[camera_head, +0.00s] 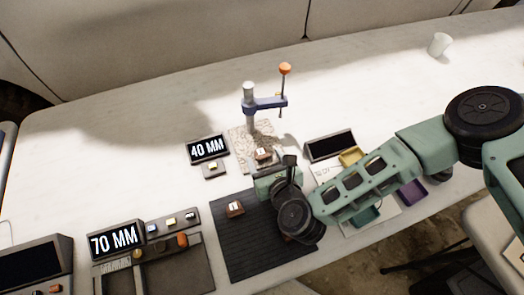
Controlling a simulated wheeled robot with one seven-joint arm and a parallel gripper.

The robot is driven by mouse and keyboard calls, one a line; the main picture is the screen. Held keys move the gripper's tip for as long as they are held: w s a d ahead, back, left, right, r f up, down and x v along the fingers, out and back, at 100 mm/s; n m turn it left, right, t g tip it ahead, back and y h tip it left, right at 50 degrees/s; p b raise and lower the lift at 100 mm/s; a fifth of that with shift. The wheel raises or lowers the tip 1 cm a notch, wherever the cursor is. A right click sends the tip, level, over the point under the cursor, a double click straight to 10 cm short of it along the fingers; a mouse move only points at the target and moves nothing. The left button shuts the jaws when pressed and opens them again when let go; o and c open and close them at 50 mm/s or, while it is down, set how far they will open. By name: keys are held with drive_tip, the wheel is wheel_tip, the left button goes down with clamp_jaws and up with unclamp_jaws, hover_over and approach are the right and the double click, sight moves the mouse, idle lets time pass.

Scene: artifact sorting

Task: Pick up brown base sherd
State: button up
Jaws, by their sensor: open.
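A small brown sherd (235,208) with a pale label lies on the dark ribbed mat (228,262), left of my arm's end. A second brownish piece with a pale top (263,153) sits at the front of the mottled stone plate (240,146), below the clamp stand. I cannot tell for certain which one is the base sherd. My gripper (264,168) is open, just in front of the second piece. Its fingers are small and partly hidden, and I cannot tell whether they touch that piece.
The stand (249,105) has an orange-knobbed lever. Displays read 40 MM (207,149) and 70 MM (114,240). A blank display (330,145) and yellow (351,156), teal (366,213) and purple (412,192) trays lie around my arm. A white cup (439,44) stands far right.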

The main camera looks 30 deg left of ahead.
drive_tip(key=shift+w+a+f, duration=0.2)
drive_tip(key=shift+w+a, duration=0.1)
drive_tip(key=c, duration=1.1)
drive_tip(key=shift+r, duration=0.1)
